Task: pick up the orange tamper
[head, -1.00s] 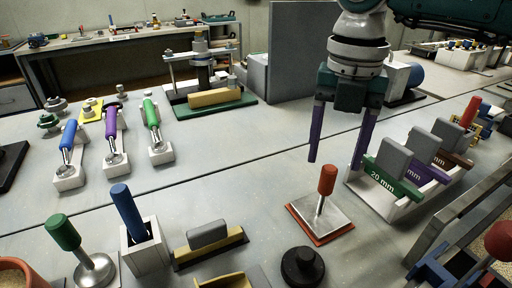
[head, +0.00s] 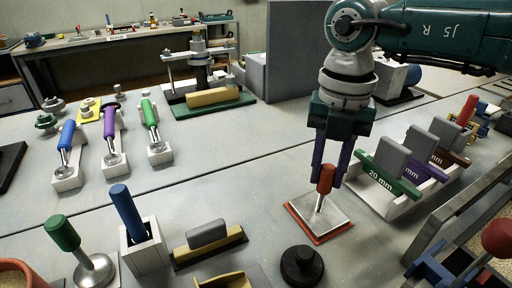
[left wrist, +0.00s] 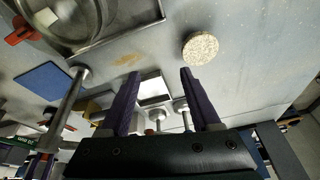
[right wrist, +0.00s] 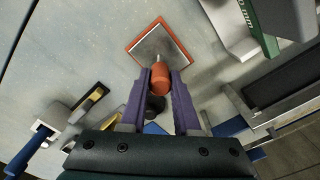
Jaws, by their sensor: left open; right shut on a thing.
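The orange tamper (head: 326,180) has an orange handle on a thin metal stem and a square grey plate (head: 330,217) with an orange edge. It stands on the grey table, its handle leaning slightly. My right gripper (head: 327,183) is shut on the handle from above, its purple fingers on either side. In the right wrist view the handle (right wrist: 161,78) sits between the fingertips, with the plate (right wrist: 158,45) beyond. My left gripper (left wrist: 158,72) is open and empty in the left wrist view; it does not show in the head view.
A rack of labelled scrapers (head: 390,176) stands close right of my right gripper. A black round knob (head: 302,264) lies in front of the tamper. A green-handled tool (head: 62,233) and a blue-handled one in a block (head: 127,210) stand front left. The table's middle is clear.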

